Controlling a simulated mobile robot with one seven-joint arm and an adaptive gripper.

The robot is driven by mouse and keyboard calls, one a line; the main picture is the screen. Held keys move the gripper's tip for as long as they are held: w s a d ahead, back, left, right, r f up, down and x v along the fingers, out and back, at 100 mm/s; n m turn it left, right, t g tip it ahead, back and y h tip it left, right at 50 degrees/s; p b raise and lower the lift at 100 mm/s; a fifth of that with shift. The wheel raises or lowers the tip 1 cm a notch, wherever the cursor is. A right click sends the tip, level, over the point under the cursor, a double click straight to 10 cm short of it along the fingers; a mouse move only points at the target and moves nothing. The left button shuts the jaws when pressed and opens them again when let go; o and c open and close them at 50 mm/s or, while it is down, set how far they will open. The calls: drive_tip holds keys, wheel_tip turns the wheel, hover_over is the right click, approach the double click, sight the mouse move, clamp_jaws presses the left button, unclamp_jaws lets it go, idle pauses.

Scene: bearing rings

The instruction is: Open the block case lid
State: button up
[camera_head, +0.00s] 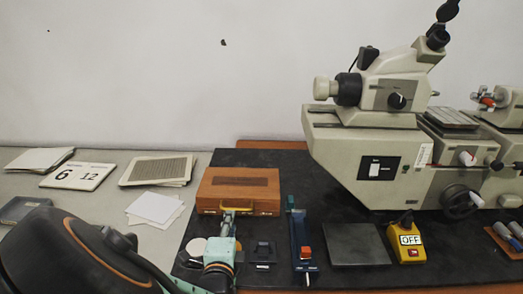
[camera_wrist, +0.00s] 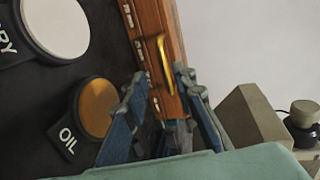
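The block case is a brown wooden box (camera_head: 238,184) with its lid down, standing at the back left of the dark mat. A brass handle (camera_head: 207,211) shows low on its front. In the wrist view the case (camera_wrist: 151,25) runs down from the top, with the brass handle (camera_wrist: 164,62) on its front.
In the wrist view, a white disc (camera_wrist: 58,25) and a brown disc in a holder marked OIL (camera_wrist: 98,106) lie near my gripper. A blue tool with a red block (camera_head: 303,240) lies to the right, before a large beige machine (camera_head: 370,150). Papers (camera_head: 158,170) lie left.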

sight(238, 210)
drive_tip(key=x, duration=0.2)
drive_tip(key=d+x, duration=0.1)
drive_tip(key=x, duration=0.4)
drive_tip(key=shift+w+d+r, duration=0.1)
drive_tip(key=shift+d+r, duration=0.05)
drive_tip(key=shift+r, duration=0.1)
clamp_jaws()
